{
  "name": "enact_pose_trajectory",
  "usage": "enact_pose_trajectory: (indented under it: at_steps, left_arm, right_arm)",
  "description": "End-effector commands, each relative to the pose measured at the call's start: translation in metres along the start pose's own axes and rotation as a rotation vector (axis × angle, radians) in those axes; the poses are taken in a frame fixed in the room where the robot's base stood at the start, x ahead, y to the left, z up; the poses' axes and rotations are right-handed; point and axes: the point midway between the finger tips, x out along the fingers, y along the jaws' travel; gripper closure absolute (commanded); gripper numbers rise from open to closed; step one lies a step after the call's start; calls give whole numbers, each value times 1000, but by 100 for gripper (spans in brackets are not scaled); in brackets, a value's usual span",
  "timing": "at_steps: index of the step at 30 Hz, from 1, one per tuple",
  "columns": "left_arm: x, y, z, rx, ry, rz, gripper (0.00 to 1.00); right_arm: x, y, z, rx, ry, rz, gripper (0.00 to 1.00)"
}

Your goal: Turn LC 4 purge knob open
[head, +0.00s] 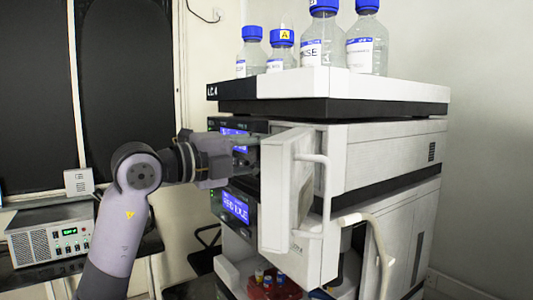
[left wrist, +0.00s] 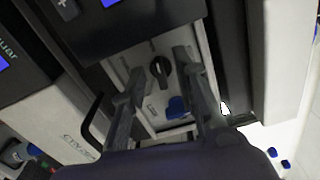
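The LC 4 stack (head: 375,160) stands in the middle of the head view, its label on the top tray's front edge. My left gripper (head: 248,150) reaches in from the left at an upper module's front, partly hidden by the open white door (head: 290,195). In the left wrist view a round black knob (left wrist: 160,71) with a raised grip bar sits on a light panel. The open fingers of my left gripper (left wrist: 158,64) stand on either side of it; I cannot tell whether they touch it. A blue fitting (left wrist: 177,107) is below the knob. My right gripper is not in view.
Several blue-capped bottles (head: 367,45) stand on top of the stack. A pale hose (head: 383,245) hangs in front of the lower modules. A small tray with vials (head: 272,284) is low at the front. A grey instrument (head: 50,235) sits on a bench at left.

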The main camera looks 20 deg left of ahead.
Motion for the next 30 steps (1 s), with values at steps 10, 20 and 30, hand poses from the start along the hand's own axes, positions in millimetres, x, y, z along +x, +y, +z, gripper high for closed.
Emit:
enact_pose_trajectory:
  at_steps: [10, 20, 30]
  left_arm:
    - [-64, 1, 1, 2, -5, 3, 72]
    - [-112, 1, 0, 1, -2, 2, 72]
    - [-117, 0, 0, 0, 0, 1, 72]
  right_arm:
    - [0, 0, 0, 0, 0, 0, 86]
    - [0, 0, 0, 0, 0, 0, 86]
    - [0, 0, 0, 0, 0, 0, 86]
